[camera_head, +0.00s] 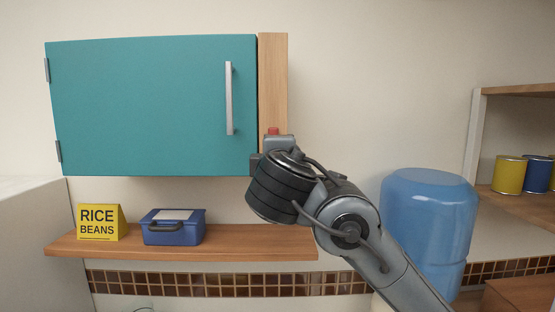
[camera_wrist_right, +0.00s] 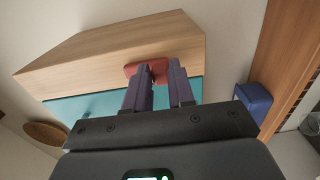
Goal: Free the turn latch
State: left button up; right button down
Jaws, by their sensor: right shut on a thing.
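The turn latch is a small red piece (camera_head: 273,130) on the wooden side post of the teal cabinet. It also shows in the right wrist view (camera_wrist_right: 158,66), against the wooden face beside the teal door (camera_wrist_right: 78,106). My right gripper (camera_wrist_right: 160,71) has its two dark fingers around the latch and is shut on it. In the head view my right wrist and forearm hide most of the fingers and the lower part of the latch. The cabinet door (camera_head: 150,110), with its vertical metal handle (camera_head: 229,98), looks closed. My left gripper is not in view.
Below the cabinet, a wooden shelf (camera_head: 190,250) holds a yellow rice and beans box (camera_head: 98,222) and a blue lidded box (camera_head: 174,228). A large blue water jug (camera_head: 428,225) stands right of my arm. Cans (camera_head: 508,174) stand on the far-right shelf. The wall right of the cabinet is clear.

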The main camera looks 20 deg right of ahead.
dwell(0.4)
jog(key=c, duration=1.2)
grip_release()
jog(key=shift+o, duration=1.2)
jog(key=b+v, duration=0.1)
jog(key=v, duration=0.9)
jog(key=shift+s, duration=0.4)
jog(key=shift+a, duration=0.15)
